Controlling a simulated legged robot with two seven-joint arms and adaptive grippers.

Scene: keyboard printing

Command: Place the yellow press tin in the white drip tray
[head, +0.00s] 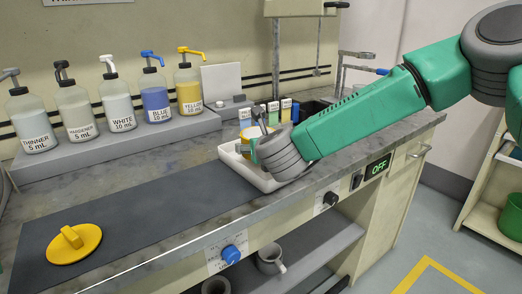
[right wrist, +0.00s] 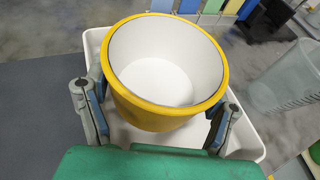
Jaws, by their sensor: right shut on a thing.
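The yellow press tin (right wrist: 165,112) is round, open at the top and white inside. My right gripper (right wrist: 158,115) has a finger on each side of it and is shut on it. In the head view the tin (head: 252,132) is mostly hidden behind my right gripper (head: 258,145). The white drip tray (right wrist: 245,148) lies under the tin in the right wrist view, and its rim (head: 238,167) shows on the counter in the head view. The tin is over the tray; I cannot tell whether it touches the tray floor. My left gripper is not in view.
A yellow lid-like disc with a handle (head: 75,243) lies on the dark mat (head: 150,215). Several pump bottles (head: 155,100) stand on a grey ledge behind. Small coloured cartons (head: 272,112) stand behind the tray. A clear ribbed container (right wrist: 285,78) is right of the tin.

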